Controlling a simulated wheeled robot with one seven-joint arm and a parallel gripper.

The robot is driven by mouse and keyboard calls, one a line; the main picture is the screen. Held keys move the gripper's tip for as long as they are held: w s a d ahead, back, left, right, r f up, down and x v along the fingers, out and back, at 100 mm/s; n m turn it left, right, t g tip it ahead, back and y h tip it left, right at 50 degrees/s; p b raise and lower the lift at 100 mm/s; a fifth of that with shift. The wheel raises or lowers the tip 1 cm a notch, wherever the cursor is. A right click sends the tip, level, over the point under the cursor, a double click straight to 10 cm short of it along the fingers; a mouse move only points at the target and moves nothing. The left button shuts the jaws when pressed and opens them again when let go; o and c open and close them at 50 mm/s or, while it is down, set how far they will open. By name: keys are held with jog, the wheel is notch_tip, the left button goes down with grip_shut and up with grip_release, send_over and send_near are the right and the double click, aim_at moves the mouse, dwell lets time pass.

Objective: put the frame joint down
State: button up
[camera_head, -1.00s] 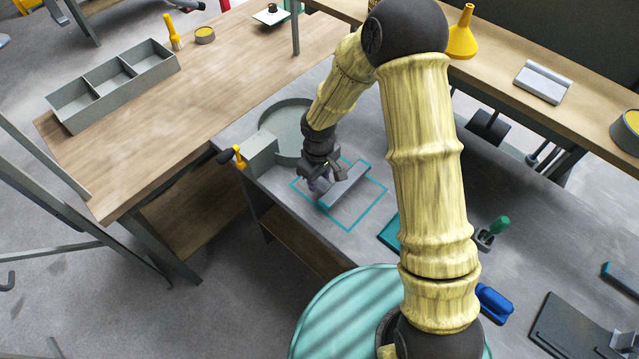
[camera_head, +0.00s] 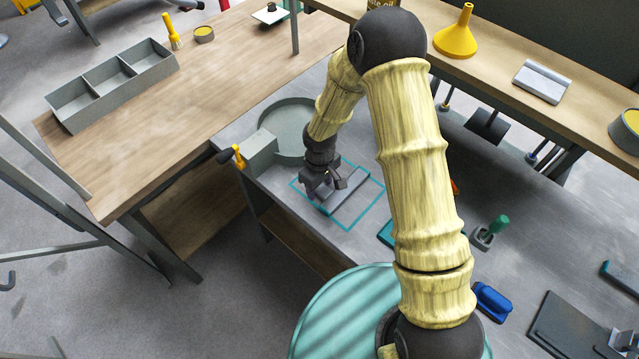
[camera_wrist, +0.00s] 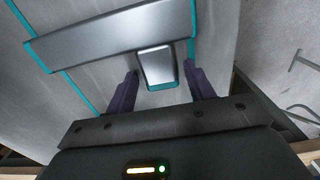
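The frame joint (camera_head: 349,188) is a grey bar with a short stub. It lies on the grey bench inside a teal outlined square (camera_head: 371,207). In the wrist view the long bar (camera_wrist: 105,37) runs across the top, and the stub (camera_wrist: 157,68) points back toward my gripper. My gripper (camera_head: 325,190) is low over the left part of the square. In the wrist view its two dark fingers (camera_wrist: 163,88) stand apart on either side of the stub's end, with gaps visible. It is open and holds nothing.
A round grey tray (camera_head: 290,122) and a grey block with a yellow-and-black handle (camera_head: 237,156) stand just behind and left of the square. A green-handled tool (camera_head: 492,232) and a blue object (camera_head: 493,302) are to the right. The bench's front edge is close.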

jog(key=shift+r, duration=0.1)
notch_tip(320, 180, up, 12)
jog(key=shift+r+b, duration=0.1)
jog(key=shift+b, duration=0.55)
jog(key=shift+d, duration=0.1)
dwell(0.6)
jog(key=s+d+r+m+t, duration=0.1)
jog(key=s+d+r+m, duration=0.1)
jog(key=d, duration=0.4)
jog(key=s+d+r+m, duration=0.3)
jog(key=s+d+m, duration=0.2)
jog(key=d, duration=0.1)
jog(key=s+d+r+m+t, duration=0.1)
jog(key=s+d+r+m, duration=0.2)
jog(key=d, duration=0.3)
jog(key=shift+s+d+r+t, duration=0.25)
jog(key=shift+s+d+t, duration=0.1)
jog(key=shift+s, duration=0.25)
